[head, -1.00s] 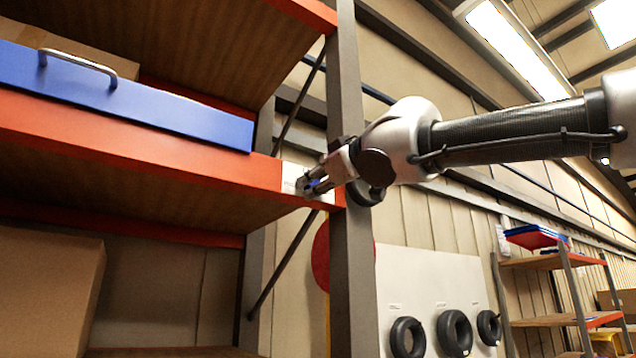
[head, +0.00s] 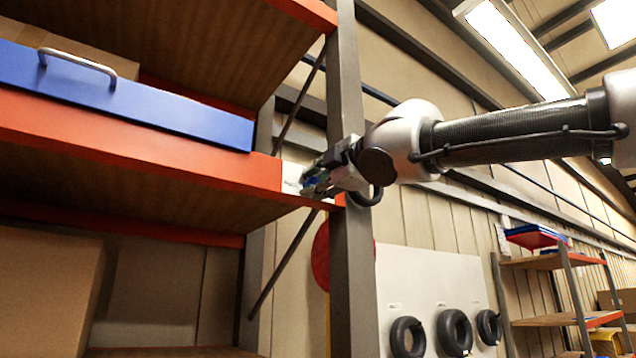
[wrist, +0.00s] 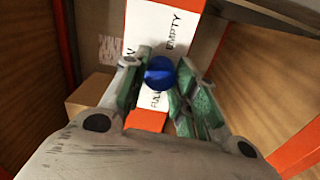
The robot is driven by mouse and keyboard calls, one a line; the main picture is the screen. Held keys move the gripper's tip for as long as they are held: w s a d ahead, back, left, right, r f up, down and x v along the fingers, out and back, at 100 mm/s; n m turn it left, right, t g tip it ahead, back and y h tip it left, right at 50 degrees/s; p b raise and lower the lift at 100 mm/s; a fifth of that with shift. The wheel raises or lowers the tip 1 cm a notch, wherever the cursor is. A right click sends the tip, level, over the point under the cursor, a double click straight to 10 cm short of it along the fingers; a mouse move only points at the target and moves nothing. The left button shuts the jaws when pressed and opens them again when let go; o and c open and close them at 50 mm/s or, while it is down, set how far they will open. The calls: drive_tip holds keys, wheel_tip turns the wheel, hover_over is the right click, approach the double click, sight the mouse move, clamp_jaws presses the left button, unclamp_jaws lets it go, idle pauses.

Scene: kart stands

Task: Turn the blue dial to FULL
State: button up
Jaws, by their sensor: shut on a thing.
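The blue dial (wrist: 160,73) sits on a white label plate (wrist: 150,28) on the orange shelf beam. In the wrist view it is between the green-padded fingers of my gripper (wrist: 158,84), which is shut on it. The word EMPTY shows on the plate beyond the dial; other lettering is partly hidden by the fingers. In the head view my gripper (head: 314,182) is at the beam's right end, beside the grey upright, and covers most of the dial. I cannot tell where the dial points.
A grey rack upright (head: 349,120) stands right by my gripper. A blue drawer front (head: 120,98) with a metal handle is on the shelf to the left. A cardboard box (head: 45,290) sits below. Tyres (head: 454,332) hang on a white board behind.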

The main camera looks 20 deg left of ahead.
drive_tip(key=shift+n, duration=1.9)
drive_tip(key=shift+c, duration=0.2)
drive_tip(key=o, duration=1.1)
drive_tip(key=shift+c, duration=0.2)
drive_tip(key=v, duration=1.2)
